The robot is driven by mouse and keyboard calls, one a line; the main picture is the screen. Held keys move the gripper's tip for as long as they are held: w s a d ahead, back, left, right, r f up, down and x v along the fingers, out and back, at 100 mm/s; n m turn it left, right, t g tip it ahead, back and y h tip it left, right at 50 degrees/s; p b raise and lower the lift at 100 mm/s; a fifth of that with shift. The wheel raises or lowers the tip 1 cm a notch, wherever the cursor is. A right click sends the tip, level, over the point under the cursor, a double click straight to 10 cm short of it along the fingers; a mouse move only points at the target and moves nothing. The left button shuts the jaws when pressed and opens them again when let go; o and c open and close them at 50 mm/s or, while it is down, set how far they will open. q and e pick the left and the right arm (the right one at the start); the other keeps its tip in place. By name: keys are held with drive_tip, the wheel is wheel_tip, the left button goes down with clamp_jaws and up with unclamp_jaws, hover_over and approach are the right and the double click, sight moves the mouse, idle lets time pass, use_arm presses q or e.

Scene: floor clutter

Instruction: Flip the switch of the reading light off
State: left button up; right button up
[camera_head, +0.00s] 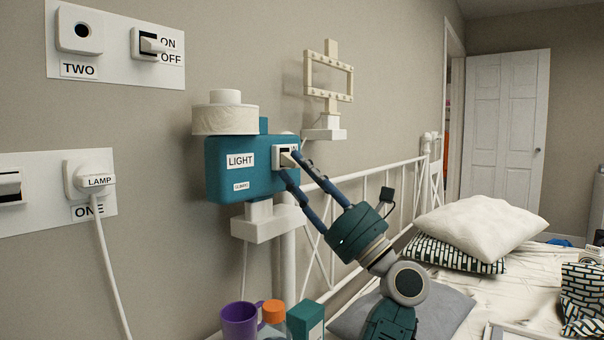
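The reading light is a teal wall box (225,185) labelled LIGHT. A white switch plate (277,154) with a small pale lever (288,159) is on its right part. The lever sticks out toward me; its position is hard to tell because the fingers cover most of the plate's lettering. I cannot tell whether a finger touches the lever. My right gripper is not in view.
Another wall panel (120,72) has an ON/OFF switch marked TWO. A lamp plug (92,180) sits in a lower panel. A purple mug (239,321), an orange-capped bottle (273,312) and a teal box (305,319) stand below. A white bed frame (372,182) is behind my gripper.

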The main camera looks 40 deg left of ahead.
use_arm(q)
drive_tip(key=v, duration=1.2)
idle(0.6)
